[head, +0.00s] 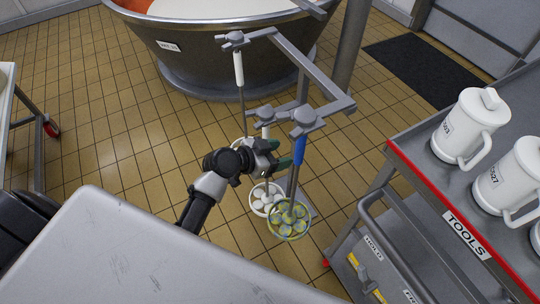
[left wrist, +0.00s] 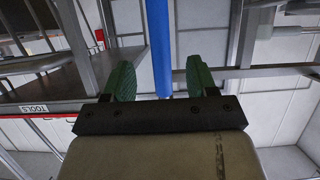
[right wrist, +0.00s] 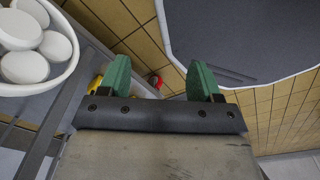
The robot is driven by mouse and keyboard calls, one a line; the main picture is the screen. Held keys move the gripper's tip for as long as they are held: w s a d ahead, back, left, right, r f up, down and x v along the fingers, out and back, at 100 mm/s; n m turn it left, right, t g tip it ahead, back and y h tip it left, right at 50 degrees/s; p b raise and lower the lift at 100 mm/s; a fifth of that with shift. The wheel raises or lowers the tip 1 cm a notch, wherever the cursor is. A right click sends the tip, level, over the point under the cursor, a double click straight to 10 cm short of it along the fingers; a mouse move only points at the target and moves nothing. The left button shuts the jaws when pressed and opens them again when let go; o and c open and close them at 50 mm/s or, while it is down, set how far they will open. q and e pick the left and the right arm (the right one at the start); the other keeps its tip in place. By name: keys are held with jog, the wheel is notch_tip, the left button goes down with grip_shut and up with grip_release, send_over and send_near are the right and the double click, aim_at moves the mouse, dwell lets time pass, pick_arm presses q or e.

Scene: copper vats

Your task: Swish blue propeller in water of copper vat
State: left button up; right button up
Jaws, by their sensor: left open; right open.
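The blue propeller hangs upright from a grey rack (head: 318,58). Its blue handle (head: 299,148) is at the top and its round head of yellow-green discs (head: 289,217) at the bottom. My left gripper (head: 287,154) is open at the blue handle. In the left wrist view the blue handle (left wrist: 160,45) lies between the green fingers, with a gap on each side. The copper vat (head: 215,52) stands on the floor behind the rack; pale content shows inside its rim. My right gripper (right wrist: 160,82) is open and empty in its wrist view; I cannot make it out in the head view.
White-handled propellers (head: 239,68) hang on the same rack; one white-disc head (head: 265,197) is close beside the blue one's head. At right stands a grey tools cart (head: 435,190) with white jugs (head: 470,125). Tiled floor (head: 110,110) is clear left of the rack.

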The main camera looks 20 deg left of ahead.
aim_at(296, 151)
pick_arm(q)
jog(key=b+x, duration=0.2)
jog(key=x, duration=0.4)
jog(key=shift+f+b, duration=0.2)
jog(key=shift+b, duration=0.1)
jog(key=shift+w+d+f+b, duration=0.15)
jog(key=shift+w+d+b, duration=0.2)
jog(key=shift+w+d, duration=0.25)
pick_arm(e)
jog(key=shift+w+f, duration=0.3)
jog(key=shift+f, duration=0.6)
jog(key=shift+w+f, duration=0.25)
jog(key=shift+f, duration=0.65)
pick_arm(q)
jog(key=shift+a, duration=0.1)
grip_shut()
pick_arm(e)
jog(key=shift+s+a, duration=0.1)
pick_arm(q)
jog(key=shift+w+r+p, duration=0.1)
jog(key=shift+r+p, duration=0.45)
jog(key=shift+r, duration=0.15)
pick_arm(e)
jog(key=shift+r, duration=0.55)
pick_arm(q)
jog(key=shift+r, duration=0.25)
pick_arm(e)
jog(key=shift+r, duration=0.2)
pick_arm(q)
jog(key=shift+a, duration=0.1)
